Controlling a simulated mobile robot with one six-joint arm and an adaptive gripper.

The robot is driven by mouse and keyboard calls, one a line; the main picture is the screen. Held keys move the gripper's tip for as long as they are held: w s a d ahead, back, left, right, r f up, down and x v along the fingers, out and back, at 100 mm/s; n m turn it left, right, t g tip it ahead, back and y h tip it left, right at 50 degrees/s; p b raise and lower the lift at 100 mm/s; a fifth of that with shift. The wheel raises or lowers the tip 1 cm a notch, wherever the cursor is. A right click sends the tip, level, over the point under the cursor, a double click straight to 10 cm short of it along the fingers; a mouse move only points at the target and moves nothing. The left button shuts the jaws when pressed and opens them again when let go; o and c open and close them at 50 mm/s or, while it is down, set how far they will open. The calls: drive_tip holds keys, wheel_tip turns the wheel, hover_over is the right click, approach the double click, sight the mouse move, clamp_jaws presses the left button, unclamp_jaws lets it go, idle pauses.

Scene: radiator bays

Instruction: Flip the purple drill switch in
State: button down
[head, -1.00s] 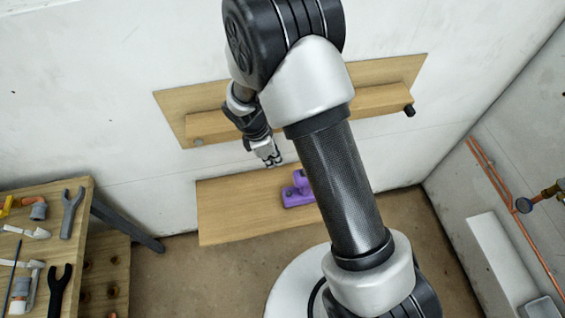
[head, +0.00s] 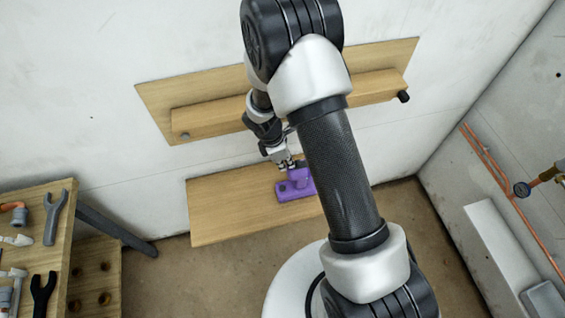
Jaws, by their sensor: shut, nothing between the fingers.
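The purple drill (head: 293,189) lies on the lower wooden shelf (head: 225,212), which is fixed low on the white wall. Its right part is hidden behind my arm. A small dark spot shows on its left part; I cannot tell whether it is the switch. My gripper (head: 287,166) is shut and empty, pointing down right at the drill's upper edge. I cannot tell whether the fingertips touch the drill.
A tool bench (head: 62,235) with wrenches stands at the left. Copper pipes (head: 500,178) with a gauge (head: 522,189) run along the right wall. Open floor lies below the shelf.

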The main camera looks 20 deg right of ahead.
drive_tip(key=d, duration=0.3)
drive_tip(key=shift+d, duration=0.3)
drive_tip(key=shift+a, duration=0.15)
